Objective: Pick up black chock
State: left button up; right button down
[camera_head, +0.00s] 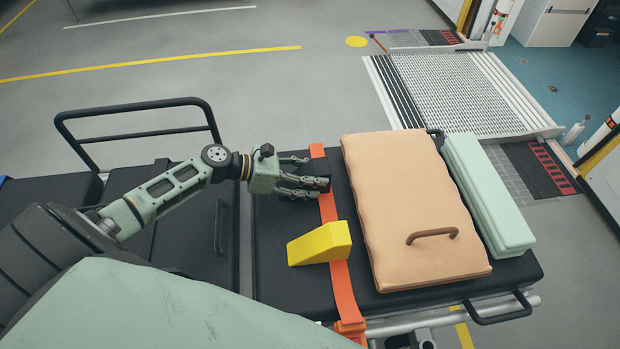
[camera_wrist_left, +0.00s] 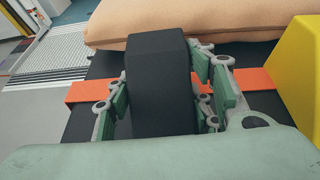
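The black chock (camera_wrist_left: 160,85) stands between the fingers of my left gripper (camera_wrist_left: 160,95) in the left wrist view. The fingertips lie close along both sides of it; I cannot tell whether they press on it. In the head view my left gripper (camera_head: 311,171) reaches over the black padded surface, and the black chock (camera_head: 316,169) shows partly between its fingers, dark against dark. My right gripper is not in view.
A yellow chock (camera_head: 320,244) sits beside the gripper, on the orange strap (camera_head: 344,285). A tan cushion (camera_head: 410,205) with a handle and a pale green pad (camera_head: 485,195) lie to the right. A metal ramp (camera_head: 455,90) is beyond. A black rail (camera_head: 135,103) stands at the left.

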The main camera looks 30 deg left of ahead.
aim_at(321, 165)
pick_arm(q)
grip_shut()
jog(key=shift+r, duration=0.1)
jog(key=shift+r, duration=0.15)
jog(key=shift+r, duration=0.2)
notch_tip(321, 165, up, 4)
jog(key=shift+f+p, duration=0.15)
jog(key=shift+p, duration=0.2)
jog(key=s+r+p, duration=0.1)
jog(key=s+r, duration=0.2)
jog(key=s, duration=0.2)
jog(key=s+d+r+p, duration=0.1)
jog(key=s+r, duration=0.2)
jog(key=s, duration=0.3)
jog(key=shift+s+r, duration=0.3)
